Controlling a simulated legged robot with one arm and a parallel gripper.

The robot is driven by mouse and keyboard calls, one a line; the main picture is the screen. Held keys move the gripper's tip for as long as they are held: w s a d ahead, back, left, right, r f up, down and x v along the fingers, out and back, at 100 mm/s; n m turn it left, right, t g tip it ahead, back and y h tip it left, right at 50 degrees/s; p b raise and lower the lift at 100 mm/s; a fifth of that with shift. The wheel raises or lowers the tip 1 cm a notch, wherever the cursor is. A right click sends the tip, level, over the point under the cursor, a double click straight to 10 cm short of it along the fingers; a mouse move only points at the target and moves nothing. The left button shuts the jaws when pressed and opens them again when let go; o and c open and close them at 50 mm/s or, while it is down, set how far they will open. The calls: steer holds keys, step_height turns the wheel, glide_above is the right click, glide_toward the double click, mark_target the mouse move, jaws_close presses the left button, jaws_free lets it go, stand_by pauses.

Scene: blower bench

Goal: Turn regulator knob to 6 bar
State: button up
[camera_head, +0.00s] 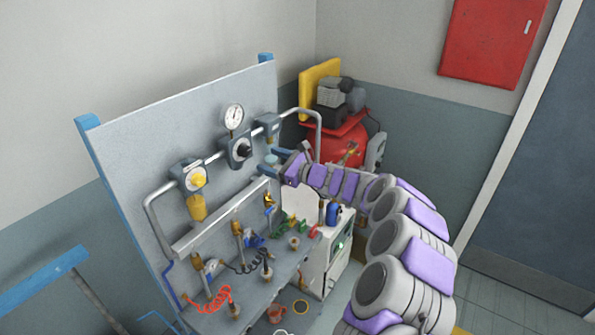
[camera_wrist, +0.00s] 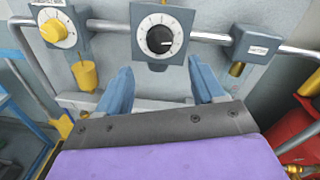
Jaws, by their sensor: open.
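The regulator is a blue-grey box with a round white dial and a black knob (camera_wrist: 159,39), on the pipe at the upper middle of the wrist view. A small pale mark shows on the knob's right side; the scale is too small to read. In the head view the black knob (camera_head: 242,150) sits below a round pressure gauge (camera_head: 233,116), whose reading I cannot make out. My gripper (camera_wrist: 160,72) is open and empty, its two blue-grey fingers apart below the regulator box. In the head view my gripper (camera_head: 272,160) is right of and slightly below the knob, not gripping it.
A yellow knob (camera_head: 197,180) on another unit is left of the regulator, with a yellow bowl (camera_head: 196,208) below. A labelled box (camera_wrist: 256,44) is to the right on the pipe. Hoses and fittings crowd the bench below. A red compressor (camera_head: 338,142) stands behind my arm.

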steer(key=v, duration=0.9)
steer(key=shift+s+d, duration=0.1)
steer(key=shift+s, duration=0.05)
